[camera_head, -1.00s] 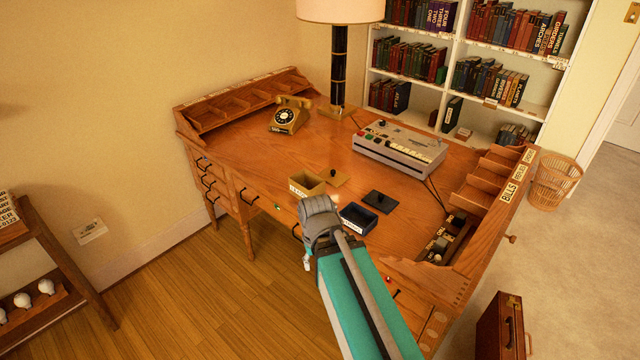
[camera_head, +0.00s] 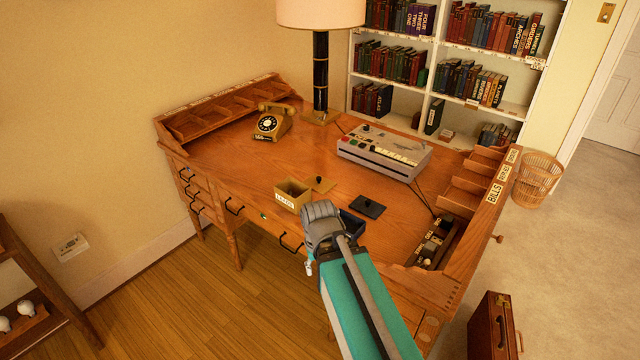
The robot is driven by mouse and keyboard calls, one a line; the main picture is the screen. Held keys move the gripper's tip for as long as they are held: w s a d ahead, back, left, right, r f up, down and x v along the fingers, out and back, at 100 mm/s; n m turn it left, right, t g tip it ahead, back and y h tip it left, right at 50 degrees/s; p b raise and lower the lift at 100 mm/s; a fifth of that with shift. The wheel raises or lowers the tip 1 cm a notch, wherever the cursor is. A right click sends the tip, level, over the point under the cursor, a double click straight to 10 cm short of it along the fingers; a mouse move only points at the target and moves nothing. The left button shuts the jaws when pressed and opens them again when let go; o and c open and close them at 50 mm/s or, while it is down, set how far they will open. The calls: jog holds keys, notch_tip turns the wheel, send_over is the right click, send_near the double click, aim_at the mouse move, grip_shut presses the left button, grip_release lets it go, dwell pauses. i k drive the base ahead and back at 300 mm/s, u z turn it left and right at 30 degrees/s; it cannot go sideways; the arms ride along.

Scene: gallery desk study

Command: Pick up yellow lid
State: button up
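The yellow lid (camera_head: 321,184) is a small flat square with a dark knob. It lies on the desk just behind and to the right of an open yellow box (camera_head: 293,195) with a label on its front. My arm reaches up from the bottom of the view, and its grey end (camera_head: 322,225) is in front of the desk's front edge, nearer to me than the lid and apart from it. My gripper's fingers cannot be made out, hidden behind or beyond the arm's end.
A dark lid (camera_head: 367,207) lies right of the yellow lid, and a dark box (camera_head: 350,224) is partly hidden by my arm. A grey machine (camera_head: 384,152), a telephone (camera_head: 272,122) and a lamp (camera_head: 320,75) stand farther back. The desk's (camera_head: 240,160) left middle is clear.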

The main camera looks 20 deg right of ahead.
aim_at(321, 185)
jog(key=i, duration=0.9)
jog(key=u, duration=0.05)
